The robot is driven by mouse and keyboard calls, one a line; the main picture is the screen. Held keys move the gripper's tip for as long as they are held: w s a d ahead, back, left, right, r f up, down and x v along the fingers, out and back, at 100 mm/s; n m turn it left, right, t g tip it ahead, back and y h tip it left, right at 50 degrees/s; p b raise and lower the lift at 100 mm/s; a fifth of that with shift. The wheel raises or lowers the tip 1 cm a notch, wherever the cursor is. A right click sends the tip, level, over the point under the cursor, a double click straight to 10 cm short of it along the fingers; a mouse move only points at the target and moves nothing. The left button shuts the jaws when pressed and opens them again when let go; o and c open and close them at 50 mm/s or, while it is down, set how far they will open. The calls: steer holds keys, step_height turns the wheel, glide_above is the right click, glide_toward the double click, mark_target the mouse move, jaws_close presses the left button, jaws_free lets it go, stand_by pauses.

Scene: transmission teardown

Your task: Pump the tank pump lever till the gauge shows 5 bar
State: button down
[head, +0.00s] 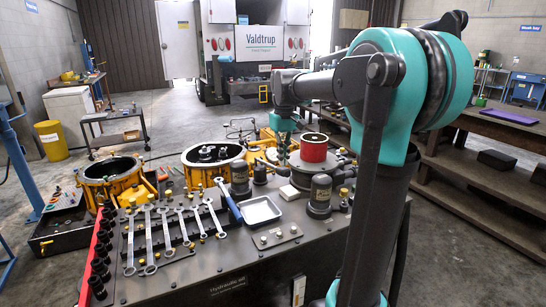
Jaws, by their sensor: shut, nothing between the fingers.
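My gripper (284,145) hangs from the wrist of my teal and grey arm, just left of the red cylinder (314,148) on the far side of the bench. It is shut and empty; its fingertips are small and hard to make out. A dark tank-like bench (240,282) in front carries a label that seems to read "Hydraulic oil". A bar with a blue handle (230,203) lies tilted on its top; I cannot tell whether it is the pump lever. I cannot make out a gauge or its reading. My arm hides part of the bench's right side.
Several wrenches (149,240) lie in a row on the bench, with a silver tray (260,211) to their right. Dark cylinders (320,194) stand near the far right edge. Yellow housings (208,170) are behind. A wooden shelf bench (480,165) is at right. Open floor lies beyond.

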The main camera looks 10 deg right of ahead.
steer(key=shift+f, duration=3.9)
steer(key=shift+r, duration=4)
steer(key=shift+f, duration=4)
steer(key=shift+r, duration=4)
